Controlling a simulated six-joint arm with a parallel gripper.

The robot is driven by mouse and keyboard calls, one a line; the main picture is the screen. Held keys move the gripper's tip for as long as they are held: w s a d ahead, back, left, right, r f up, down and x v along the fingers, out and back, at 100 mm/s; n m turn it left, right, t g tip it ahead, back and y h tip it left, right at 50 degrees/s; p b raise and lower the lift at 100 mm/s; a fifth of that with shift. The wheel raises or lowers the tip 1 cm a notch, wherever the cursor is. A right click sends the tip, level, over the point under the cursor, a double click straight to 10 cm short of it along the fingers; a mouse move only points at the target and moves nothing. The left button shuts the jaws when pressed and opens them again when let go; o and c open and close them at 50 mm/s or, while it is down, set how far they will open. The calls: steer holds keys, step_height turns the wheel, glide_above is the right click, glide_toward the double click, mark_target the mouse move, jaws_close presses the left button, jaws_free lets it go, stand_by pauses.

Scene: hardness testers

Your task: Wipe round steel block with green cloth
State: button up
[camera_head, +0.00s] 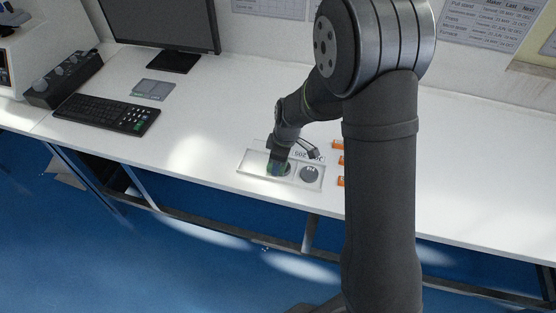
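My gripper (277,164) points down over the left part of a pale rectangular tray (249,172) on the white bench. It appears shut on the green cloth (272,170), of which a small green patch shows at the fingertips. A dark round shape (287,168), perhaps the round steel block, lies right at the gripper and is partly hidden by it. I cannot tell whether the cloth touches it. Another dark round piece (309,174) with a pale mark sits in the right part of the tray.
Several small orange items (338,145) lie right of the tray, partly behind my arm. A keyboard (107,114), a monitor (162,22), a grey flat pad (152,89) and a dark control box (64,78) stand at the left. Bench between keyboard and tray is clear.

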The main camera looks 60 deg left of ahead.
steer(key=shift+w+d, duration=0.95)
steer(key=shift+d, duration=0.1)
steer(key=s+a, duration=0.2)
steer(key=a, duration=0.1)
steer(key=shift+s, duration=0.4)
steer(key=shift+w+d, duration=1.4)
steer(key=shift+d, duration=0.05)
steer(key=shift+r, duration=0.15)
step_height(320, 180, up, 8)
steer(key=shift+w, duration=0.1)
